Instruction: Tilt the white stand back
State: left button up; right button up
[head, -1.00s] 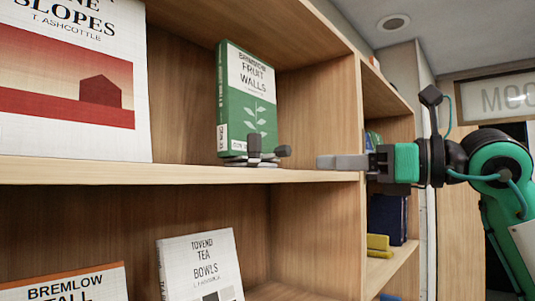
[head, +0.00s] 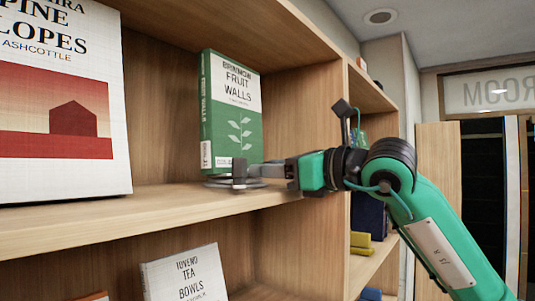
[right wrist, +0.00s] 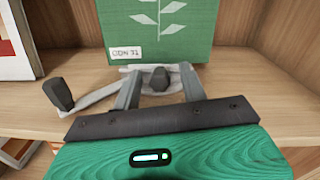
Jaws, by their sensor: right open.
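The pale stand (head: 218,183) sits on the upper shelf and bears the green book "Fruit Walls" (head: 240,118), which stands nearly upright. In the right wrist view the stand (right wrist: 100,96) has a dark knob (right wrist: 160,79) at its front middle and a pale arm ending in a dark knob (right wrist: 58,95) at the left. My right gripper (head: 250,171) is at the stand's front. In the right wrist view its fingers (right wrist: 160,76) are open, one on each side of the middle knob; I cannot tell whether they touch it. My left gripper is not in view.
A large white and red book (head: 65,120) stands at the left on the same shelf (head: 150,207). An upright divider (head: 330,100) is right of the green book. Another book (head: 185,275) is on the shelf below. Yellow and blue items are in the right bay.

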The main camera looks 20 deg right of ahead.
jog(key=shift+w+a, duration=0.45)
jog(key=shift+w, duration=0.1)
grip_shut()
notch_tip(320, 180, up, 2)
jog(key=g+h+p, duration=0.1)
jog(key=p, duration=0.1)
jog(key=shift+w+a+p, duration=0.1)
jog(key=shift+p, duration=0.25)
jog(key=shift+w+a+r+g+h+p, duration=0.1)
jog(key=shift+w+r+g+h+p, duration=0.1)
jog(key=shift+g+h+p, duration=0.35)
grip_release()
